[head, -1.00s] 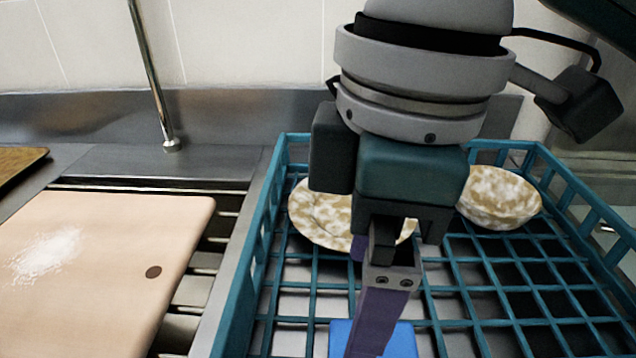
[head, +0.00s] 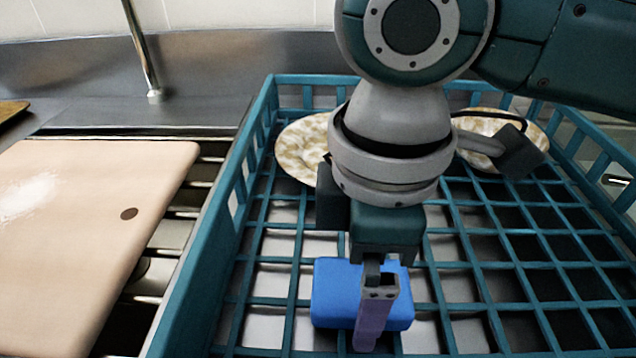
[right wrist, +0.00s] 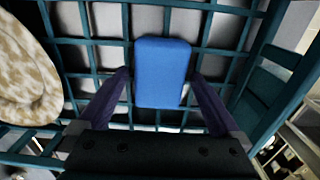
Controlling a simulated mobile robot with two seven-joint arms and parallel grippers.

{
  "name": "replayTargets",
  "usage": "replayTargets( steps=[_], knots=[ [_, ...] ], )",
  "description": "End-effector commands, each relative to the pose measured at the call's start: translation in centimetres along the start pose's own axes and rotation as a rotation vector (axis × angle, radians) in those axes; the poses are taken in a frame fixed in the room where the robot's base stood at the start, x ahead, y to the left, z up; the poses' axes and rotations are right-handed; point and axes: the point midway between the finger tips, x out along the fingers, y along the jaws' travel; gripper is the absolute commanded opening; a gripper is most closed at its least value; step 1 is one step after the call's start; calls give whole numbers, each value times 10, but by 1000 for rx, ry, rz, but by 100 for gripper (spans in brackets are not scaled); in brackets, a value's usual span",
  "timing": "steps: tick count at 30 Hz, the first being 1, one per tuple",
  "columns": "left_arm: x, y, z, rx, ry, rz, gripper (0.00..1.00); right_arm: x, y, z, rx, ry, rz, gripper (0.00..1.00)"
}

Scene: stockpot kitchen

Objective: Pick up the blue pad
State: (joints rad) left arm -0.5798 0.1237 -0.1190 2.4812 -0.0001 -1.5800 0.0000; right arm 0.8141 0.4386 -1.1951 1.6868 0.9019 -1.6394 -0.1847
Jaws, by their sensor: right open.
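The blue pad (head: 333,292) lies on the grid floor of the teal dish rack (head: 262,338), toward its near side. In the right wrist view the pad (right wrist: 163,72) sits ahead of and between my two purple fingers. My right gripper (head: 372,335) is open above the pad and covers part of it in the head view. In the right wrist view the open fingers of my right gripper (right wrist: 162,82) stand one on each side of the pad's near end, with gaps beside it. My left gripper is not in view.
A mottled plate (head: 298,150) and a mottled bowl (head: 505,130) stand at the rack's far end. The rack's walls rise around the pad. A pale cutting board (head: 85,230) with white powder lies to the left. The rack floor right of the pad is clear.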

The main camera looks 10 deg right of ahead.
Motion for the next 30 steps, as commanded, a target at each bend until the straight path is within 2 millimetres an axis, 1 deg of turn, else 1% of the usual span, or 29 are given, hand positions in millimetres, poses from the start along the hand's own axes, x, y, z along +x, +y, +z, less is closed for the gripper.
replayTargets(
  steps=[6, 27, 30],
  knots=[
    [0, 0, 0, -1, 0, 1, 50, 1, 0, 0, -1, 1, 0, 100],
    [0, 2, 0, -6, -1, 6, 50, 0, 0, 0, -1, 1, 0, 22],
    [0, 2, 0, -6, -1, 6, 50, 0, 0, 0, -1, 1, 0, 22]
  ],
)
